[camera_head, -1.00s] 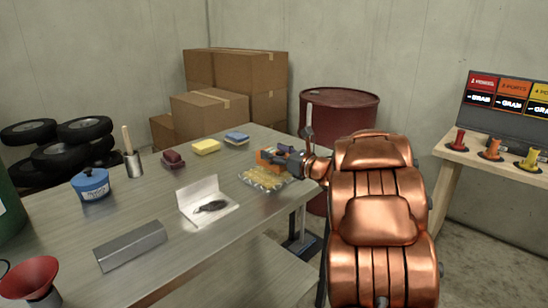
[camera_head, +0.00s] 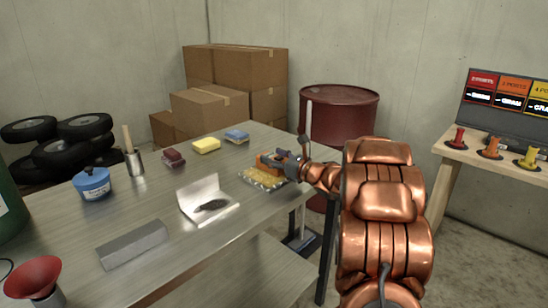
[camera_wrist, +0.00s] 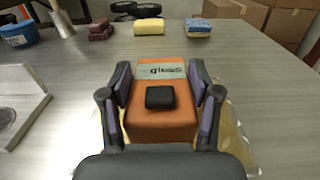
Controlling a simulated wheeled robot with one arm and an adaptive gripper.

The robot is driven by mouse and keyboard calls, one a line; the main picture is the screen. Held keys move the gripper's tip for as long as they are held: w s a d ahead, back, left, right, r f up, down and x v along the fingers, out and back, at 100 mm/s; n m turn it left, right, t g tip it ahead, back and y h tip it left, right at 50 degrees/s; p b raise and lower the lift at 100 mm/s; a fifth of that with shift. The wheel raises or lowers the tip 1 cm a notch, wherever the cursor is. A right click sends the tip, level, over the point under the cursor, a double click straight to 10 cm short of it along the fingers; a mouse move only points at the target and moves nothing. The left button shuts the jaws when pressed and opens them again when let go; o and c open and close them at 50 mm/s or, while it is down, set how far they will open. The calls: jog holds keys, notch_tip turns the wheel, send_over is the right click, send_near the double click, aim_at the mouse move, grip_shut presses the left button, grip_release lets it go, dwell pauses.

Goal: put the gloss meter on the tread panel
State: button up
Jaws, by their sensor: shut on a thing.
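The gloss meter (camera_wrist: 163,110) is an orange box with a grey "gloss" label and a black pad on top. My gripper (camera_wrist: 162,98) is shut on its two sides. In the head view the gloss meter (camera_head: 270,163) is at the table's right end, above or on a clear packet with yellow contents (camera_head: 262,179); I cannot tell if they touch. A bright, bent metal piece (camera_head: 200,191) with a dark oval object on it lies left of my gripper, and its edge shows in the wrist view (camera_wrist: 20,88). It may be the tread panel; I cannot be sure.
A grey metal bar (camera_head: 132,245), a blue pot (camera_head: 92,184), a can with a brush (camera_head: 134,163) and a red funnel (camera_head: 32,278) stand to the left. Dark red (camera_head: 173,157), yellow (camera_head: 206,145) and blue-tan (camera_head: 236,136) blocks line the back. Bare tabletop lies between them.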

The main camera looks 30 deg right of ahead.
jog(key=shift+f+b, duration=0.15)
jog(key=shift+b, duration=0.25)
jog(key=o, duration=1.4)
jog(key=shift+r+p, duration=0.25)
jog(key=shift+p, duration=0.15)
jog(key=b+v, duration=0.1)
jog(key=v, duration=1.1)
jog(key=shift+f+b, duration=0.15)
jog(key=shift+b, duration=0.2)
